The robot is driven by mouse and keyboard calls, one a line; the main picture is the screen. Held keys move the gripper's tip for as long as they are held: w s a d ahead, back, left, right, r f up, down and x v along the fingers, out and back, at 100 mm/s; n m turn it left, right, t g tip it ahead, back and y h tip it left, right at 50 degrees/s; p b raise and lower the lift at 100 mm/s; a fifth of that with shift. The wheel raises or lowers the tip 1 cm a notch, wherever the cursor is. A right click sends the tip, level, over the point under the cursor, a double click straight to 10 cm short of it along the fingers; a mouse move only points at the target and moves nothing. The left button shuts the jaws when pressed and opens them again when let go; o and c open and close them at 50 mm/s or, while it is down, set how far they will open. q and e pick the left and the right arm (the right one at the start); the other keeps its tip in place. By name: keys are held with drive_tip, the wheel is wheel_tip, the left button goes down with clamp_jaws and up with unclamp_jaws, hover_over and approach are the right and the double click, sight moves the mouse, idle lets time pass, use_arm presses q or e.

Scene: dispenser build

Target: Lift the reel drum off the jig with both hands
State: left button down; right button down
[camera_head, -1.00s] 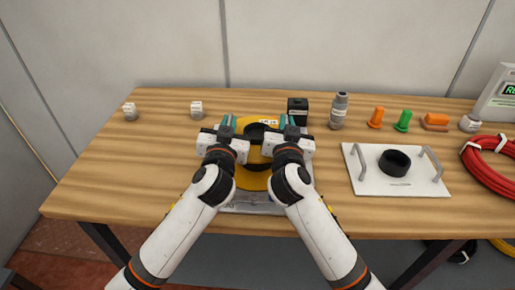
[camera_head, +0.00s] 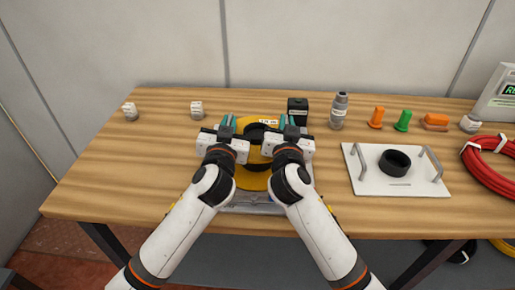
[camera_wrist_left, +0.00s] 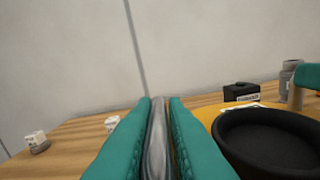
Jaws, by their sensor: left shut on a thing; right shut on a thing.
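The yellow reel drum (camera_head: 254,181), with a black hub, sits in the middle of the table between my two arms. My left gripper (camera_head: 228,124) is at the drum's left side. In the left wrist view its teal fingers (camera_wrist_left: 156,110) are shut on a grey handle-like bar (camera_wrist_left: 156,145) beside the black hub (camera_wrist_left: 270,140). My right gripper (camera_head: 287,124) is shut at the drum's right side; what its fingertips hold is hidden. Whether the drum touches the jig cannot be seen.
A white plate (camera_head: 360,180) with two grey handles and a black ring (camera_head: 394,162) lies to the right. A black box (camera_head: 297,110) and grey bottle (camera_head: 339,110) stand behind. A red cable coil (camera_head: 490,170) is far right. The table's left side is mostly clear.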

drive_tip(key=shift+d, duration=0.1)
